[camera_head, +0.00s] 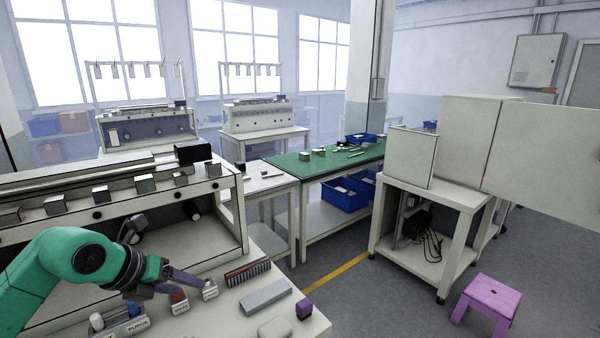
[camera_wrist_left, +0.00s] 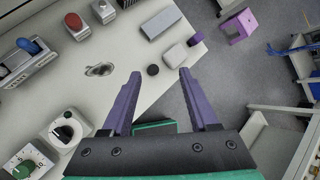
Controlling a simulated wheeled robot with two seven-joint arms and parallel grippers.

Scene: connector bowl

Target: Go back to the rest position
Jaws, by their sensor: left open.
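My left arm comes in from the left in the head view, and its purple-fingered left gripper (camera_head: 188,283) is over the white worktable (camera_head: 232,318). In the left wrist view the same gripper (camera_wrist_left: 160,74) has its two fingers spread apart with nothing held between them. My right gripper does not show.
Near the gripper stand a red-button box (camera_head: 178,300), a grey-button box (camera_head: 209,289), a striped strip (camera_head: 247,271), a grey block (camera_head: 265,297) and a purple block (camera_head: 304,308). A bench (camera_head: 110,215) rises behind. A purple stool (camera_head: 490,296) stands on the floor at right.

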